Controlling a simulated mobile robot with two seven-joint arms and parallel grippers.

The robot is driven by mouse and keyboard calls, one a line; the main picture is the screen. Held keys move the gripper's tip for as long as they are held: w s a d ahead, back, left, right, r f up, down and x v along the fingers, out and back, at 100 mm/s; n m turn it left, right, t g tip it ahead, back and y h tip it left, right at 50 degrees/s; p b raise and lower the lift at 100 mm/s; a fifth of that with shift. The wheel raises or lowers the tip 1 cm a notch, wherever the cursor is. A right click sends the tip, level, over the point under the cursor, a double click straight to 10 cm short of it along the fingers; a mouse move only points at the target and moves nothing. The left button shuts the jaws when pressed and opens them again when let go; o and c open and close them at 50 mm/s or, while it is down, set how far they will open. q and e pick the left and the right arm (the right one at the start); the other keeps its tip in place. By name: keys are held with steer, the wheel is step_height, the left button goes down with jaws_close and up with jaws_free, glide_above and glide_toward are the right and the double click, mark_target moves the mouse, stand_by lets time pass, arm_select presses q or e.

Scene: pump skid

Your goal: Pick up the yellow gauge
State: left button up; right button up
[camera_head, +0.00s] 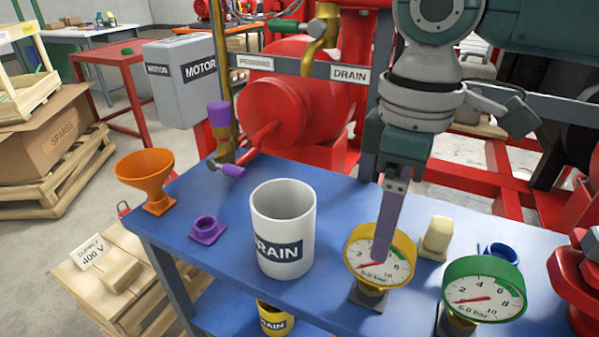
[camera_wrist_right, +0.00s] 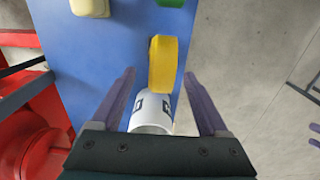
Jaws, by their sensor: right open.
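The yellow gauge (camera_head: 405,248) stands upright on the blue table near its front edge, its white dial marked in bar. My right gripper (camera_head: 382,256) points down at it, and one purple finger covers part of the dial. In the right wrist view the yellow gauge (camera_wrist_right: 163,62) shows edge-on as a yellow rim. It lies in the gap between the two spread fingers of the right gripper (camera_wrist_right: 159,74), nearer the right fingertip. No contact is visible.
A green gauge (camera_head: 484,290) stands right of the yellow one. A white DRAIN mug (camera_head: 283,228) stands left, with a purple part (camera_head: 207,229) and orange funnel (camera_head: 146,175) beyond. A cream block (camera_head: 437,236) and blue ring (camera_head: 497,252) sit behind. Red pump (camera_head: 295,95) borders the table's back.

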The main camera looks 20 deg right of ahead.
step_height(320, 180, down, 4)
steer(key=shift+a, duration=0.1)
jaws_close()
stand_by(0.6)
